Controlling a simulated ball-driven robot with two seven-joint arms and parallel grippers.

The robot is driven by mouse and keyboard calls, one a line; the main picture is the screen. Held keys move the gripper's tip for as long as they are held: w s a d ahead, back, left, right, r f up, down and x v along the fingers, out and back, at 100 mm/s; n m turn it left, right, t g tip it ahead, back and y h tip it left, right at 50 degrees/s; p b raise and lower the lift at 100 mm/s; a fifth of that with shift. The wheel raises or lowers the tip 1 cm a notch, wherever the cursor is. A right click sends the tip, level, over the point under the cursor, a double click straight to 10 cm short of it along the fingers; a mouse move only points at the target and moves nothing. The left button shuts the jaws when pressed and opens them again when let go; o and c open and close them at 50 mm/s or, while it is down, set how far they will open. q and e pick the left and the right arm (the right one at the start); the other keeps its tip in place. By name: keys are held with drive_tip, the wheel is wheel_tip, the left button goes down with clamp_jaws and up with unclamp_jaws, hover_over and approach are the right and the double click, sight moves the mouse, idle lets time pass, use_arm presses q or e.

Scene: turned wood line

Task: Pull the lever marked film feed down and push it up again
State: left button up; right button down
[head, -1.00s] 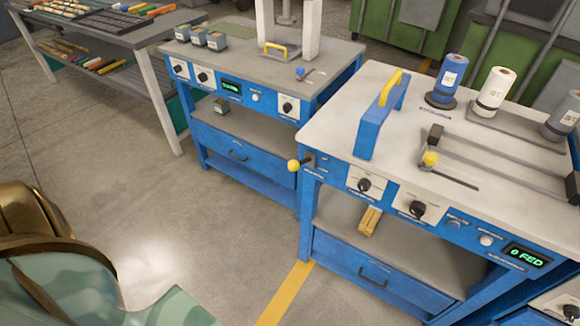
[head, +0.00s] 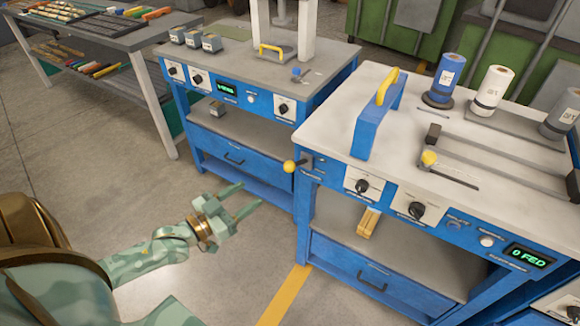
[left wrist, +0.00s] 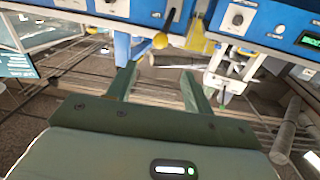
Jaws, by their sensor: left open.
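A lever with a yellow ball knob (head: 289,166) sticks out at the left front corner of the right blue bench (head: 330,210). Its arm is about level in the head view, and its label is too small to read. The yellow knob also shows in the left wrist view (left wrist: 161,41), beyond the fingertips. My left gripper (head: 250,197) is open and empty, left of and lower than the knob in the head view, apart from it. Its two fingers also show in the left wrist view (left wrist: 158,70). My right gripper is not in view.
A green display (head: 528,256) on the right bench reads "0 FED". Another yellow-knobbed lever (head: 429,158) sits on its top, beside a blue block with a yellow handle (head: 378,115). A second blue bench (head: 235,165) stands behind left. The floor in front is open.

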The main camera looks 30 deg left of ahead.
sight(285, 170)
use_arm(q)
drive_tip(key=b+x, duration=0.2)
drive_tip(key=x, duration=0.5)
drive_tip(key=b+x, duration=0.2)
drive_tip(key=x, duration=0.5)
drive_tip(key=shift+w+f, duration=0.15)
drive_tip(key=shift+f, duration=0.1)
drive_tip(key=shift+w+d+r, duration=0.1)
drive_tip(key=shift+w+d, duration=0.1)
drive_tip(key=shift+w, duration=0.35)
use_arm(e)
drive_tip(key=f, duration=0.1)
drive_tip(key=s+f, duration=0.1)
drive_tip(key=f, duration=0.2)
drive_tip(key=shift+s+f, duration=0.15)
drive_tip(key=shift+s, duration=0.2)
